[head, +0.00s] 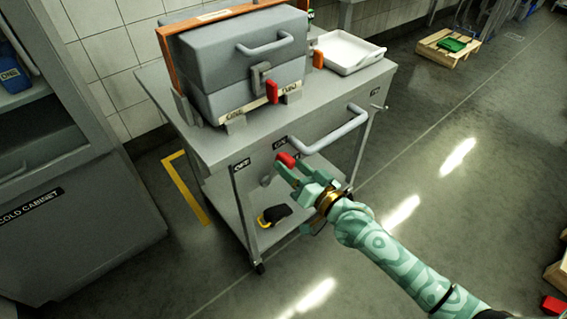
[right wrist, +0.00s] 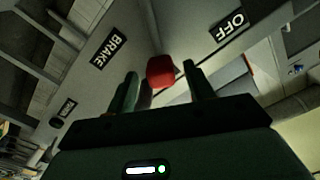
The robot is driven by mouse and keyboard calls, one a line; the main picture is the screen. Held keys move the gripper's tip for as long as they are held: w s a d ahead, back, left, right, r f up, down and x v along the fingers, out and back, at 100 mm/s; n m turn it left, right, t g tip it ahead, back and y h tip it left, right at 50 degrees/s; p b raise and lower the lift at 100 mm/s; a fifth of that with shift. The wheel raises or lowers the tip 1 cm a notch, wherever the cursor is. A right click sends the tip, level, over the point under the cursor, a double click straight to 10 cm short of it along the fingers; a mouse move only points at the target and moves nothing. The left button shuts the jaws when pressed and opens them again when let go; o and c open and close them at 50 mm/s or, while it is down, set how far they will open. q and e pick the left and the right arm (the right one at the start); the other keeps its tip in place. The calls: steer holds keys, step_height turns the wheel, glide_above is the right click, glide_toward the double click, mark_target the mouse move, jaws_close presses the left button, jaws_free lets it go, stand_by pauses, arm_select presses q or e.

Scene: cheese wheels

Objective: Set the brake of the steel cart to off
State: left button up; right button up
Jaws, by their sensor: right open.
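The steel cart (head: 225,152) stands in the middle of the head view. Its brake lever has a red knob (head: 287,159) on the cart's front side, and the knob also shows in the right wrist view (right wrist: 160,70). My right gripper (head: 291,171) is open, with its fingertips at the knob. In the right wrist view the knob appears between or just beyond the two fingers; contact cannot be told. An OFF label (right wrist: 229,26) is at the upper right there, and a BRAKE label (right wrist: 108,48) at the left. The lever's stem is mostly hidden. My left gripper is not in view.
A grey push handle (head: 328,133) sticks out just above my right gripper. A grey press box (head: 235,65) with a red-tipped latch and a white tray (head: 345,50) stand on the cart. A cold cabinet (head: 70,190) is at left. Open floor lies to the right.

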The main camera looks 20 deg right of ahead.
steer(key=shift+b+x, duration=0.3)
steer(key=shift+x, duration=0.8)
steer(key=shift+w+a, duration=0.1)
steer(key=shift+w, duration=0.2)
jaws_close()
steer(key=shift+r, duration=0.1)
